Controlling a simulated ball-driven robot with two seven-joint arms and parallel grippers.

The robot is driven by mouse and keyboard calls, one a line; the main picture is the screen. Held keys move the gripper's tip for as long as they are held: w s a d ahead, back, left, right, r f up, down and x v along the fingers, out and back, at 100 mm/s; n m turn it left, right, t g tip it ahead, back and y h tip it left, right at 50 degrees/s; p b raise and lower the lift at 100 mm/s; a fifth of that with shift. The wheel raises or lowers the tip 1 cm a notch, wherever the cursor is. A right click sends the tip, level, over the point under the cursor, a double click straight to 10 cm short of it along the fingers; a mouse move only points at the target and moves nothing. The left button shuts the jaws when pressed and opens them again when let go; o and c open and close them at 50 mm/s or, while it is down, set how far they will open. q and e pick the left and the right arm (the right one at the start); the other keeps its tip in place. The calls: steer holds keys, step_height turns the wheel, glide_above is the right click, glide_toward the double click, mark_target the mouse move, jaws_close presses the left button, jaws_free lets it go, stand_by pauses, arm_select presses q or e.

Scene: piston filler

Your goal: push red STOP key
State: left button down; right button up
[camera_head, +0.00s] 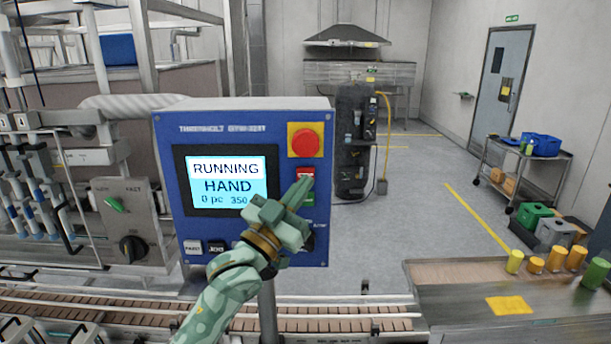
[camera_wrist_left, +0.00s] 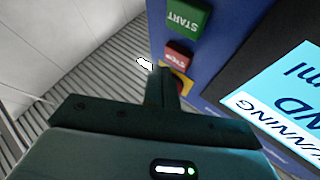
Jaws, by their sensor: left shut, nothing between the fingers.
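The red STOP key (camera_head: 305,173) sits on the blue control panel (camera_head: 171,150), below the big red mushroom button (camera_head: 305,141) and above the green START key (camera_head: 309,199). My left gripper (camera_head: 303,186) is shut and empty, its tips just below the STOP key in the head view, partly covering START. In the left wrist view the panel appears upside down, with the STOP key (camera_wrist_left: 178,56) beside the tips of my left gripper (camera_wrist_left: 161,72) and START (camera_wrist_left: 187,18) above it. I cannot tell whether the tips touch the key. My right gripper is not in view.
The panel's screen (camera_head: 227,183) reads RUNNING, HAND. A slatted conveyor (camera_head: 340,322) runs in front, and a side table (camera_head: 450,272) with yellow and orange cups stands at the right. Open floor lies behind.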

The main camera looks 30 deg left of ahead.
arm_select(q)
steer(key=shift+w, duration=0.1)
stand_by(0.4)
steer(key=shift+w+a, duration=0.25)
steer(key=shift+w, duration=0.05)
steer(key=shift+w+a, duration=0.2)
steer(key=shift+w, duration=0.1)
stand_by(0.7)
steer(key=shift+p, duration=0.35)
steer(key=shift+s+d+p, duration=0.35)
steer(key=shift+s+d, duration=0.1)
steer(key=shift+s, duration=0.25)
steer(key=s+d, duration=0.1)
steer(key=s+p, duration=0.1)
steer(key=s, duration=0.1)
steer(key=s+d, duration=0.1)
steer(key=shift+s+d+p, duration=0.15)
steer(key=shift+d+p, duration=0.15)
steer(key=shift+p, duration=0.1)
